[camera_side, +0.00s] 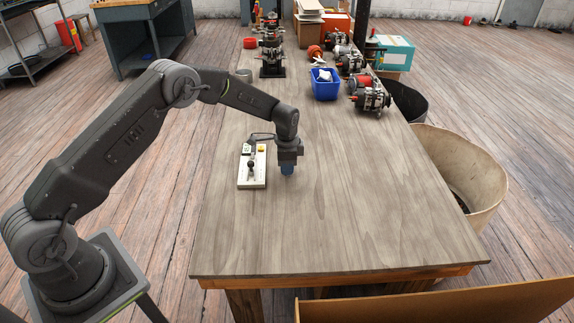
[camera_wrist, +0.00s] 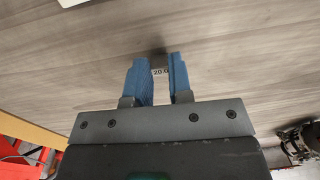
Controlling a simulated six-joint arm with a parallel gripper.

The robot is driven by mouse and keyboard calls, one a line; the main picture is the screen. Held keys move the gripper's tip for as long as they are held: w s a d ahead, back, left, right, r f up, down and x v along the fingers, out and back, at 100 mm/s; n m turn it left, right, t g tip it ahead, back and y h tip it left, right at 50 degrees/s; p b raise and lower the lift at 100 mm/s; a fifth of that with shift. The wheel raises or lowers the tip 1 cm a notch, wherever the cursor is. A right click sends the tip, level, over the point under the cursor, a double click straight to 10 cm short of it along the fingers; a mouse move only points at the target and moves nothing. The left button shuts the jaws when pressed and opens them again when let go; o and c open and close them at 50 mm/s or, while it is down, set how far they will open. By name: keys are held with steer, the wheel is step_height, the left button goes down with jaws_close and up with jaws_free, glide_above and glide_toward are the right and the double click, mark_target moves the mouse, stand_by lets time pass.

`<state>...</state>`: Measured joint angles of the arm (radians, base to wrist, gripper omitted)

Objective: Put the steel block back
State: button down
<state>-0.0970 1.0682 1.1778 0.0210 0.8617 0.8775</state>
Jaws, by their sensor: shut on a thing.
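The steel block (camera_wrist: 159,71) is a small grey piece marked "20.0", held between the blue fingertips of my gripper (camera_wrist: 159,84) in the wrist view. The fingers are shut on it from both sides. In the side view my gripper (camera_side: 287,169) points down, low over the wooden table, just right of a white board. The block cannot be made out there. Whether it touches the table is not clear. The white board (camera_side: 258,182) carries a black-knobbed lever and a yellow piece. A corner of a white thing (camera_wrist: 70,2) shows at the top left of the wrist view.
A blue bin (camera_side: 325,91), several alternators (camera_side: 369,98) and a dark stand (camera_side: 271,70) occupy the table's far end. A grey cup (camera_side: 244,75) stands near the left edge. The bare tabletop (camera_side: 340,210) is clear in front and to the right.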

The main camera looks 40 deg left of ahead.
steer(key=shift+f, duration=0.15)
steer(key=c, duration=1)
jaws_free()
steer(key=shift+c, duration=0.2)
steer(key=s+d+r+n+t, duration=0.1)
steer(key=s+r, duration=0.3)
steer(key=r, duration=0.8)
steer(key=s+d+r+n+t, duration=0.15)
steer(key=s+r, duration=0.25)
steer(key=r, duration=0.9)
steer(key=s+d+r+n, duration=0.1)
steer(key=s+r+n, duration=0.1)
steer(key=s+r, duration=0.6)
steer(key=s+d+f+n+t, duration=0.1)
steer(key=s+n, duration=0.1)
steer(key=s, duration=0.8)
steer(key=s+d+f+n+t, duration=0.1)
steer(key=s+f+n, duration=0.1)
steer(key=s, duration=0.8)
steer(key=shift+s+d+f+n+t, duration=0.15)
steer(key=shift+s+f+n+t, duration=0.1)
steer(key=shift+n+t, duration=0.1)
